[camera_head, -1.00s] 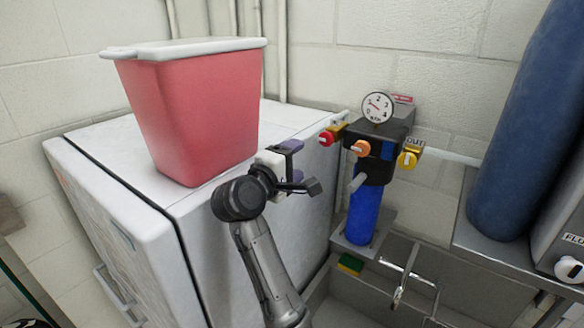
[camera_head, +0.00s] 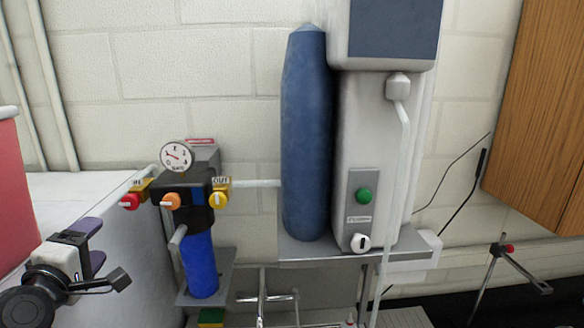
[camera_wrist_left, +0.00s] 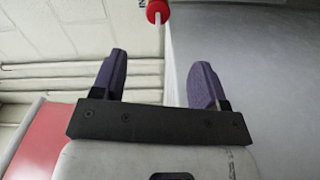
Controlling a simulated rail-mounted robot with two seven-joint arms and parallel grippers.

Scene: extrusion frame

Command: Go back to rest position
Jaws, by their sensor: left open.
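My left gripper (camera_head: 92,243) is at the lower left of the head view, beside the white cabinet and left of the water filter. In the left wrist view its two purple fingers (camera_wrist_left: 156,84) stand apart with nothing between them. My right gripper is not in view.
A red bin (camera_head: 12,190) stands on the white cabinet (camera_head: 105,195) at the left. A tall blue cylinder (camera_head: 306,140) and a grey dispenser (camera_head: 365,150) stand on a metal shelf (camera_head: 300,250). A sink tap (camera_head: 262,298) is below. A wooden cupboard (camera_head: 545,110) hangs at right.

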